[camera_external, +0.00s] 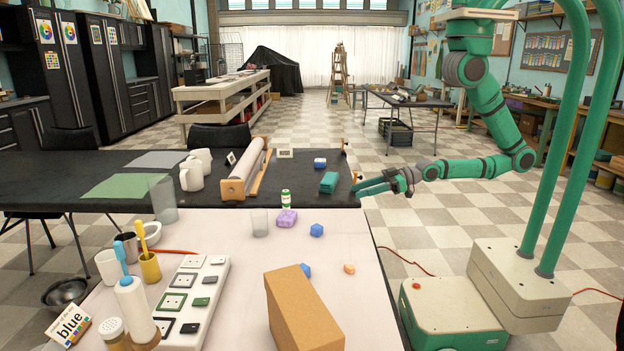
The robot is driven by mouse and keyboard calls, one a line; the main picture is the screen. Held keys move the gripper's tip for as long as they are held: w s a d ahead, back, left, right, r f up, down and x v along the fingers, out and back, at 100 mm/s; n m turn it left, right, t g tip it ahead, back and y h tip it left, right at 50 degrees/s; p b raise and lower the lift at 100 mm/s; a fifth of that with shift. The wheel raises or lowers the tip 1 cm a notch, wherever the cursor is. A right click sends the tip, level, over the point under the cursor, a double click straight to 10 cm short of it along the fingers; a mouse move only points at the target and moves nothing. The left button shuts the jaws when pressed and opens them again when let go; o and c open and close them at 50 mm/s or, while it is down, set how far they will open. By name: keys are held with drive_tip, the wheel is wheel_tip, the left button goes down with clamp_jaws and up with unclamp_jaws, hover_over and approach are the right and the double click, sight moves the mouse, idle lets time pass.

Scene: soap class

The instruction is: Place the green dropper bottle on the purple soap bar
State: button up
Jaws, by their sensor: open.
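The green dropper bottle (286,195), small and upright with a pale band, is near the middle of the tables. The purple soap bar (287,219) lies on the pale tabletop directly below it in the picture. The bottle's base meets the soap's upper edge in this view; I cannot tell whether it stands on the soap or just behind it. My gripper (357,189) is open and empty, with its green fingers pointing left at the right edge of the tables. It is well to the right of the bottle and soap, touching neither.
A cardboard box (303,312) stands in front. The right tabletop is mostly clear.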

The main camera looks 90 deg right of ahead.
drive_tip(key=s+d+r, duration=0.2)
drive_tip(key=s, duration=0.6)
drive_tip(key=s+d+r+m+h, duration=0.1)
drive_tip(key=s+d+r, duration=0.1)
drive_tip(key=s, duration=0.6)
drive_tip(key=shift+r+h, duration=0.3)
drive_tip(key=shift+r, duration=0.5)
